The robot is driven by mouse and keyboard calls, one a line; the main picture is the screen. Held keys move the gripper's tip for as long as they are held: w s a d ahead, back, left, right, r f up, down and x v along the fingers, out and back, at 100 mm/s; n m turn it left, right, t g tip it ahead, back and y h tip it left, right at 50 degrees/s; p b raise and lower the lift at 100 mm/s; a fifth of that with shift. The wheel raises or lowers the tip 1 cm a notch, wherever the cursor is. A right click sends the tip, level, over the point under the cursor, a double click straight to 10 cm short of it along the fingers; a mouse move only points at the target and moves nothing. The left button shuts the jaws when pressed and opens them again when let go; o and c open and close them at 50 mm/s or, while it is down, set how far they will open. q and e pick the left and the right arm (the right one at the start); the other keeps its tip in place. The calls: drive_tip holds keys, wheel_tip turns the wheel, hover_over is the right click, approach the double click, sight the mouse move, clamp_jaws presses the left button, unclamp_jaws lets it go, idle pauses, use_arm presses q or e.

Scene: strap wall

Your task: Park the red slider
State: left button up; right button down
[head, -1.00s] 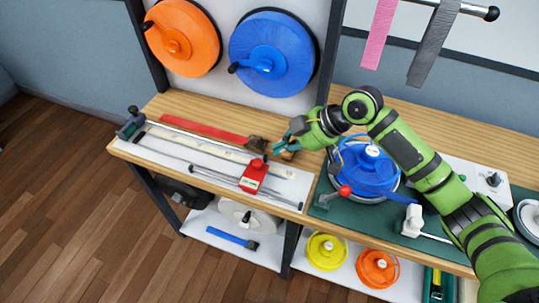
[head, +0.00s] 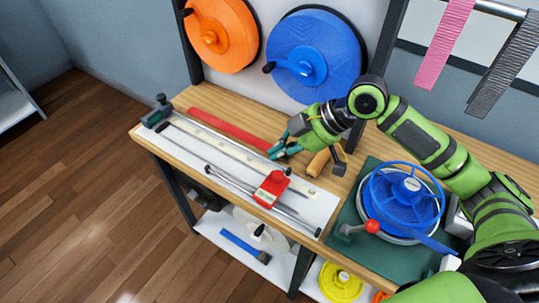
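The red slider (head: 270,190) sits across the thin metal rails of a long white track bed (head: 215,158) on the bench, toward the track's right end. My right gripper (head: 280,151) is above the bench, just behind the slider in the picture and apart from it. Its two teal fingertips look a little apart, with nothing visible between them. It hovers near the right end of a red strap (head: 228,130) lying behind the track, and hides part of what is there. My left gripper is not in view.
A wooden-handled tool (head: 318,163) lies right of my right gripper. A blue reel (head: 402,200) and a red-knobbed lever (head: 372,226) stand on a green mat at right. A dark clamp block (head: 158,112) is at the track's left end. Orange (head: 220,38) and blue (head: 308,58) reels hang behind.

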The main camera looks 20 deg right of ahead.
sight(271, 182)
drive_tip(key=p+x, duration=0.2)
drive_tip(key=x, duration=0.6)
drive_tip(key=shift+a+f, duration=0.25)
drive_tip(key=shift+a, duration=0.15)
drive_tip(key=d, duration=0.1)
drive_tip(key=s+d+p, duration=0.1)
drive_tip(key=d, duration=0.1)
drive_tip(key=shift+s+d+f, duration=0.2)
drive_tip(key=shift+f, duration=0.05)
drive_tip(key=shift+s+d+f, duration=0.1)
drive_tip(key=shift+d, duration=0.2)
